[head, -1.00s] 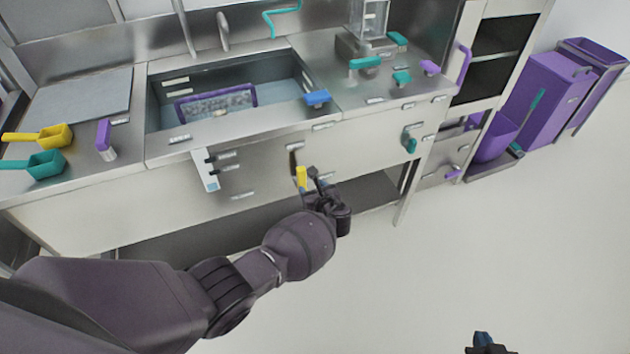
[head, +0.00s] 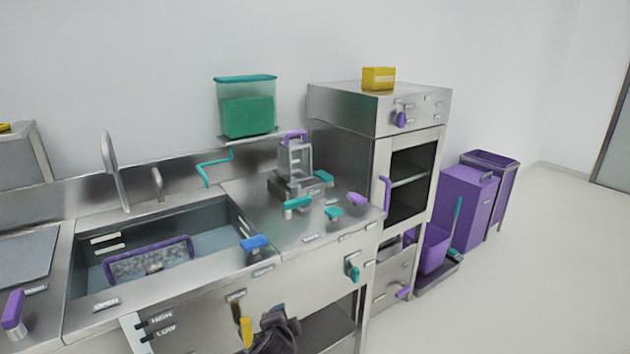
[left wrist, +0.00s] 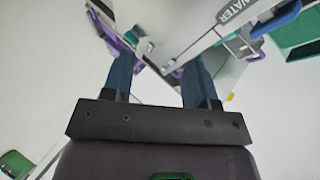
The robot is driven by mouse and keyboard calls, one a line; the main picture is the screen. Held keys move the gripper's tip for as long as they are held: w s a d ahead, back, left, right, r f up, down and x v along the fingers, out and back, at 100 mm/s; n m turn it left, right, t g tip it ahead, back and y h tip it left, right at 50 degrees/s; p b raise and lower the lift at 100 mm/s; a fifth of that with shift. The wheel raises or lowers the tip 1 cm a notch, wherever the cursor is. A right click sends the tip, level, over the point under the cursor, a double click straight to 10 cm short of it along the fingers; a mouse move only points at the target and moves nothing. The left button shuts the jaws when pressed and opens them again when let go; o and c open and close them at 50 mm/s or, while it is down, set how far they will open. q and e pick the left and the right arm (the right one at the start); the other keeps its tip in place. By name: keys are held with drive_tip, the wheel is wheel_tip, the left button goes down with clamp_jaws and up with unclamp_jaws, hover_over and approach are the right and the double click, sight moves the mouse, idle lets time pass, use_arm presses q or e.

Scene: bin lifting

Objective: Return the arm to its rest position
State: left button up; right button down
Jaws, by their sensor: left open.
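My left gripper (head: 272,332) shows as a dark shape at the bottom edge of the head view, in front of the counter front. Part of it and the rest of the arm are cut off below the frame. In the left wrist view my left gripper (left wrist: 157,78) has its two blue fingers well apart with nothing held between them. A yellow handle (head: 244,331) on the counter front appears just left of the gripper in the head view; I cannot tell the gap between them. My right gripper is not in view.
The steel counter (head: 300,235) has a sink with a purple-framed basket (head: 150,262). A tall oven cabinet (head: 340,110) stands right of it, then purple bins (head: 468,205). The floor (head: 520,290) on the right is clear.

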use_arm(q)
drive_tip(key=s+a+r+n+t+h, duration=0.2)
drive_tip(key=s+a+n, duration=0.9)
drive_tip(key=s, duration=0.5)
drive_tip(key=s+a+f+g+y, duration=0.1)
drive_tip(key=s+a+f, duration=0.2)
drive_tip(key=s, duration=0.6)
drive_tip(key=s+a+f+n+g+y, duration=0.1)
drive_tip(key=s+a+f, duration=0.3)
drive_tip(key=s, duration=0.5)
drive_tip(key=shift+a+n+g, duration=0.3)
drive_tip(key=shift+a+g, duration=0.2)
drive_tip(key=shift+a, duration=0.3)
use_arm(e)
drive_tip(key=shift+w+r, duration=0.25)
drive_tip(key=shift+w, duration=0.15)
use_arm(q)
drive_tip(key=shift+f, duration=0.15)
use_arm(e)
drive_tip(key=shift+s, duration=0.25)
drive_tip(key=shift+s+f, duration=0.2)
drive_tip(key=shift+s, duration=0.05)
